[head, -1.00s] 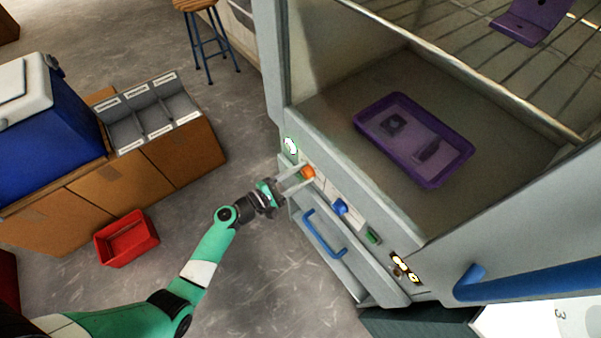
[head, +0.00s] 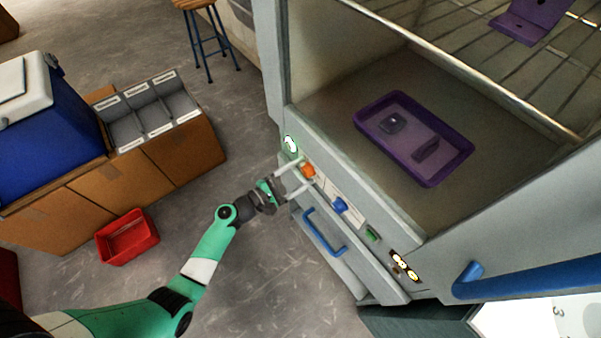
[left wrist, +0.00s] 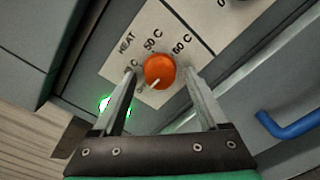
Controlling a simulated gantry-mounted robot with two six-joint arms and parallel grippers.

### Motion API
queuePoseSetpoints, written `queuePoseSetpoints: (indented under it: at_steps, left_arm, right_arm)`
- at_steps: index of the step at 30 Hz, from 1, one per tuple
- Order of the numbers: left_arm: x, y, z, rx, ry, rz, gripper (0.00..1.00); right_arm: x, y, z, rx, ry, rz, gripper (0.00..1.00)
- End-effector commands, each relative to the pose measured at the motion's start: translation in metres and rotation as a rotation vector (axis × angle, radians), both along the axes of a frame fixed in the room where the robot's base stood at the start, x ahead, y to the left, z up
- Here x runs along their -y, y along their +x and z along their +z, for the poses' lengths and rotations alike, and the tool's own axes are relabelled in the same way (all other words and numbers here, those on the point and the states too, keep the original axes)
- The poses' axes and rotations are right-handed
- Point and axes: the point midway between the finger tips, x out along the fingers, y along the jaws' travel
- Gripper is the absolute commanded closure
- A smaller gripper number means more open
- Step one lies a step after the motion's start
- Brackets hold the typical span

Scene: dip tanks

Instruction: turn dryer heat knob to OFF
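The orange dryer heat knob (head: 308,171) is on the front panel of the grey dryer cabinet. In the left wrist view the knob (left wrist: 160,71) has a white pointer mark aimed down and slightly left. Around it are printed "HEAT", "50 C" and "60 C"; another temperature label and small lettering at lower left are partly hidden by a finger. My left gripper (head: 297,177) is open, with one finger on each side of the knob. In the left wrist view my left gripper (left wrist: 160,78) shows gaps between fingers and knob. My right gripper is not in view.
A blue knob (head: 340,206) and a green switch (head: 373,235) sit farther along the panel. A blue handle (head: 322,234) is on the drawer below. A purple tray (head: 440,178) lies inside the cabinet. A red bin (head: 128,240) stands on the floor at left.

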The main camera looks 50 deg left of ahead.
Motion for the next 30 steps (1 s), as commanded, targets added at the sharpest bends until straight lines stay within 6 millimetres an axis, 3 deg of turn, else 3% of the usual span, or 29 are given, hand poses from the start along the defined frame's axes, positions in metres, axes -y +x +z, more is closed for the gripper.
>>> queuePoseSetpoints:
  at_steps: [8,21,25,30]
  left_arm:
    - [-0.001,-0.006,0.001,-0.001,0.0,0.001,0.23]
    - [-0.014,-0.097,0.004,-0.002,-0.002,0.007,0.23]
    - [-0.015,-0.112,0.004,-0.001,-0.001,0.004,0.23]
    - [-0.015,-0.116,0.003,0.001,0.0,-0.001,0.23]
  right_arm:
    - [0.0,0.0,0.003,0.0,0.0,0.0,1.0]
    - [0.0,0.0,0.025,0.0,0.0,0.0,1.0]
    - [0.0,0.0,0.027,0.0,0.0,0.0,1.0]
    - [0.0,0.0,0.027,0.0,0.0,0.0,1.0]
